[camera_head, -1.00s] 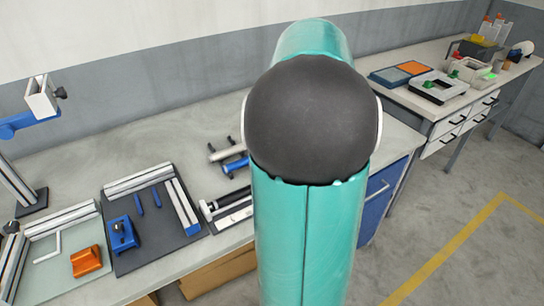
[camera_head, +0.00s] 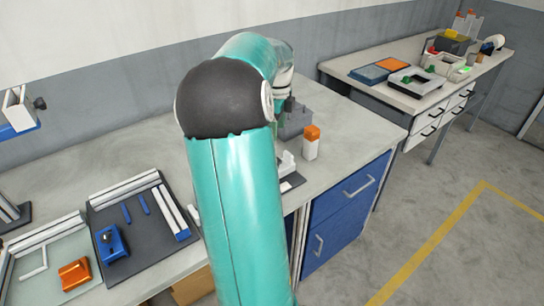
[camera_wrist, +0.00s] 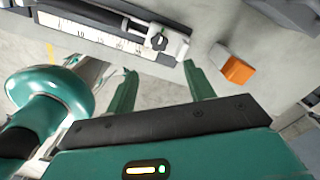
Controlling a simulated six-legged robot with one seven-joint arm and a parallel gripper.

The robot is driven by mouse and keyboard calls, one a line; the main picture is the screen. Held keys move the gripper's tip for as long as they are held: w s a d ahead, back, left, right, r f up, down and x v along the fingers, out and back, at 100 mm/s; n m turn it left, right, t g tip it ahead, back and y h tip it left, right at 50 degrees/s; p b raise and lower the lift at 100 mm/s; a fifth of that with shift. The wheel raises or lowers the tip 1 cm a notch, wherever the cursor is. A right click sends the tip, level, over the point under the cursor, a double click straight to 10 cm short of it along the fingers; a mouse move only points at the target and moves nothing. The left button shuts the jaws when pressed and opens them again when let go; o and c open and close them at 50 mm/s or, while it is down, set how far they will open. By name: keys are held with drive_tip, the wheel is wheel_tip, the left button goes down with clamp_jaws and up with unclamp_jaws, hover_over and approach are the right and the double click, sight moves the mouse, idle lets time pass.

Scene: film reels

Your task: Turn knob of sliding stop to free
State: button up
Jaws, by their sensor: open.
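In the wrist view, a long rail with a white ruled scale (camera_wrist: 95,36) runs across the top. At its right end is a pale block, seemingly the sliding stop (camera_wrist: 176,46), with a small black lobed knob (camera_wrist: 158,41) on it. My gripper (camera_wrist: 160,67) is open and empty. Its two green fingers point toward the rail, their tips beside the stop end, one on each side of the knob in the picture. I cannot tell the height gap. In the head view my arm hides most of the rail and the fingers.
An orange-and-white block (camera_wrist: 232,66) stands right of the fingers, also in the head view (camera_head: 311,142). A grey fixture (camera_head: 294,122) is behind it. A blue block with a black knob (camera_head: 112,244) sits on a dark plate (camera_head: 130,262) at left. The bench's right end is clear.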

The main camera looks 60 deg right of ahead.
wheel_tip(320, 180, down, 12)
drive_tip(key=shift+w+r, duration=0.1)
drive_tip(key=shift+r, duration=0.05)
drive_tip(key=shift+a, duration=0.1)
drive_tip(key=shift+c, duration=0.4)
drive_tip(key=c, duration=0.9)
